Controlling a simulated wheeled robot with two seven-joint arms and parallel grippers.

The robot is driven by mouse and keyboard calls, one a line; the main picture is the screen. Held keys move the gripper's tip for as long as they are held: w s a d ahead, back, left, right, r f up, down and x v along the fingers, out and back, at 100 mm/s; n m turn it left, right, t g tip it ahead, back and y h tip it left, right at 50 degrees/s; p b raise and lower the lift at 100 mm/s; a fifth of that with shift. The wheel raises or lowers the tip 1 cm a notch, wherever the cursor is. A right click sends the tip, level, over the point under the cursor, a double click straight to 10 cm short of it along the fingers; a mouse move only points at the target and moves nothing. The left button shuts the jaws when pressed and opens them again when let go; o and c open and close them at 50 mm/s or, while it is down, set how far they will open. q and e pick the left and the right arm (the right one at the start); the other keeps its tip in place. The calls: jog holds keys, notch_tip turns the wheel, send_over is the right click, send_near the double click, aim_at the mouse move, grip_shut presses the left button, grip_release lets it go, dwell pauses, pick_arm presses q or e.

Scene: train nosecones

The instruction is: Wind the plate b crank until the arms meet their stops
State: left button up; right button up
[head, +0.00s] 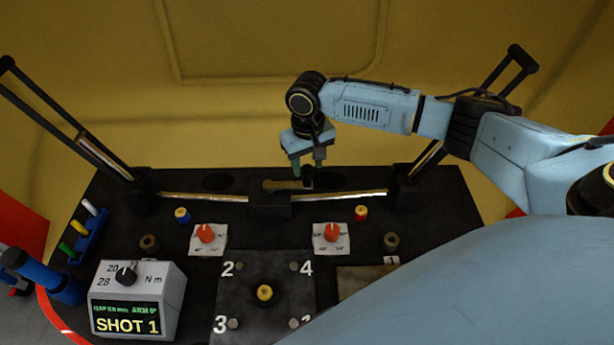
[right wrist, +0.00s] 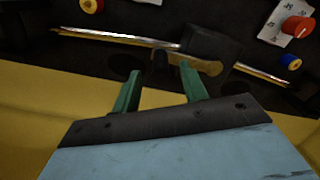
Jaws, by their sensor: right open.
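The crank (head: 282,185) is a short tan bar on a black central block (head: 270,205), with a dark upright knob (head: 307,177) at its right end. In the right wrist view the crank (right wrist: 208,66) and knob (right wrist: 160,62) show ahead of the fingers. Shiny shafts (head: 205,197) run from the block to two black arms, left (head: 103,155) and right (head: 497,75), both slanting up and outward. Their stops cannot be made out. My right gripper (head: 307,168) is open, its green fingers (right wrist: 158,72) above and around the knob; contact cannot be told. My left gripper is out of view.
A dark plate (head: 235,290) numbered at its corners lies in front, with another plate (head: 365,280) partly hidden by my arm. Two red knobs (head: 206,233) (head: 331,232) stand between. A grey "SHOT 1" box (head: 165,295) and a blue tool (head: 45,278) are at left.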

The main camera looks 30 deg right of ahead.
notch_tip(320, 180, down, 4)
jog(key=shift+r+b, duration=0.1)
jog(key=shift+b, duration=0.3)
jog(key=shift+f, duration=0.4)
pick_arm(q)
jog(key=shift+w+a+f, duration=0.5)
jog(key=shift+w+a, duration=0.25)
jog(key=shift+a, duration=0.1)
pick_arm(e)
jog(key=c, duration=0.5)
grip_shut()
pick_arm(q)
jog(key=shift+s+d, duration=0.3)
jog(key=shift+d, duration=0.1)
